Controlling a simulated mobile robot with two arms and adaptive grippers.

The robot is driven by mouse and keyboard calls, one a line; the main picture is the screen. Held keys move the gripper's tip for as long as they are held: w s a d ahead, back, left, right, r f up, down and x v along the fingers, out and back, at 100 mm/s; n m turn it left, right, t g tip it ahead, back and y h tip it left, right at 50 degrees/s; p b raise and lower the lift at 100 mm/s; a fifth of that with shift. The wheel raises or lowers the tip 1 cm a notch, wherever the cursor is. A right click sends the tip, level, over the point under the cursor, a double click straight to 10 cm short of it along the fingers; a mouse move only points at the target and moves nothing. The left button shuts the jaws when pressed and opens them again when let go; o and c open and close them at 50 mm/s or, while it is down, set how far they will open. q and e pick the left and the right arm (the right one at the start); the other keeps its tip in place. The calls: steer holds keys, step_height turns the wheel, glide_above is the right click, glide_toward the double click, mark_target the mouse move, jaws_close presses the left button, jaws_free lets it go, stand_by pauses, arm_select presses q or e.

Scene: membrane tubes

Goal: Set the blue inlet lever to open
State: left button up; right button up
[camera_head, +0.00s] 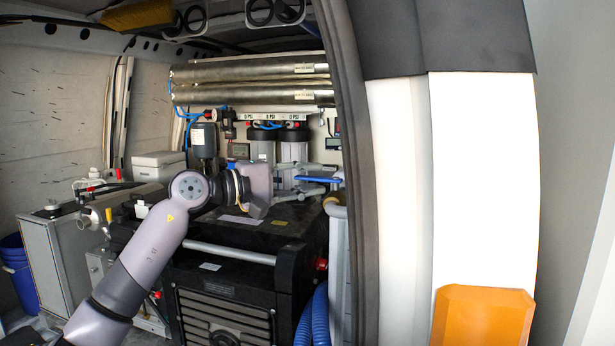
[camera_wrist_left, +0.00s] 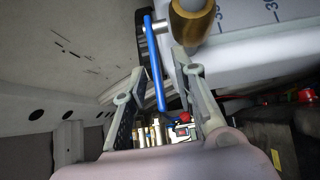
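The blue inlet lever (camera_wrist_left: 154,65) is a long thin blue bar in the left wrist view. It is joined by a short metal stem to a brass-coloured fitting (camera_wrist_left: 192,22). My left gripper (camera_wrist_left: 160,66) is open, with one finger on each side of the lever. I see gaps on both sides, and the fingers do not look closed on it. In the head view, my left gripper (camera_head: 322,178) reaches right above the black machine, with the blue lever (camera_head: 318,180) showing between its fingers. Which lever position is open cannot be told. My right gripper is not in view.
A white panel or tank with scale marks (camera_wrist_left: 250,35) is close beside the lever. A black machine (camera_head: 245,235) with a front bar stands below my arm. Silver tubes (camera_head: 250,82) run along the back wall. The dark door edge (camera_head: 352,150) is close to the right.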

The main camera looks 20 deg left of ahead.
arm_select(q)
jaws_close()
stand_by(0.8)
